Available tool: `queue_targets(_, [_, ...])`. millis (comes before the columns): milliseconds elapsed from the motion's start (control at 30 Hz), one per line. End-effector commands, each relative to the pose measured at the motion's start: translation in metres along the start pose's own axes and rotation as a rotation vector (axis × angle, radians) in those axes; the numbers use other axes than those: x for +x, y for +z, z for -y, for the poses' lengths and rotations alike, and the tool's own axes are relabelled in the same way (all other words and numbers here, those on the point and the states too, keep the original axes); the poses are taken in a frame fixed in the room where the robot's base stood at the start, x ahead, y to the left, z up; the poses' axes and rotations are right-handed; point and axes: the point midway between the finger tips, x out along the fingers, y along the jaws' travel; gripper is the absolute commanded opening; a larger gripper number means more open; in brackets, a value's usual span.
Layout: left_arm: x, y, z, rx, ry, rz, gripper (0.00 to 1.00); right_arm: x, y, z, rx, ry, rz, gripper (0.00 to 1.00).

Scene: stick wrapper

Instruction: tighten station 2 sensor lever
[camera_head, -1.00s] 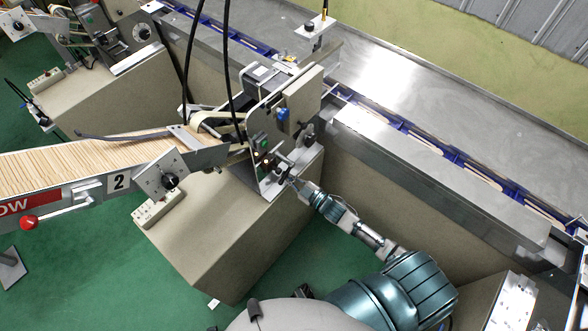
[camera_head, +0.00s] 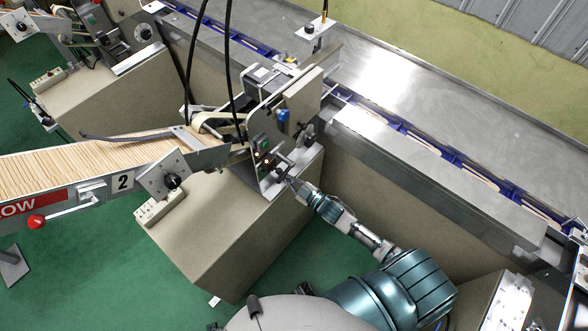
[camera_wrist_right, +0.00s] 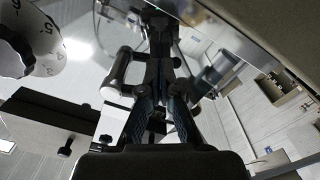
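The station 2 unit (camera_head: 297,108), with a metal side plate and a blue knob (camera_head: 282,118), stands on a beige base near the middle of the head view. My right gripper (camera_head: 287,177) is at the lower front of the plate, among small metal fittings. In the right wrist view its fingers (camera_wrist_right: 160,72) come close together. A shiny cylindrical handle (camera_wrist_right: 121,68) is just left of them. I cannot tell which fitting is the sensor lever, or whether anything is between the fingertips. My left gripper is not in view.
The conveyor (camera_head: 440,148) with blue carriers runs diagonally behind the unit. A red-knobbed lever (camera_head: 36,222) and a dial plate (camera_head: 166,175) are on the feeder. Black cables (camera_head: 228,60) hang above the unit. A white numbered dial (camera_wrist_right: 30,45) is close by in the wrist view.

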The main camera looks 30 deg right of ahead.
Motion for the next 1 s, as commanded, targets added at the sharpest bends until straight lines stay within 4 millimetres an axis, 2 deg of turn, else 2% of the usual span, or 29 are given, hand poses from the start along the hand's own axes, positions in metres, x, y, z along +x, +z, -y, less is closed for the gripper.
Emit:
queue_targets(633, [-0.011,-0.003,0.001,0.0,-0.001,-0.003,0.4,-0.001,-0.01,0.001,0.0,0.0,-0.001,0.0])
queue_targets(1000, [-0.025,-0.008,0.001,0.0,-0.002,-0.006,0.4,-0.031,-0.009,0.0,0.0,0.0,0.002,0.0])
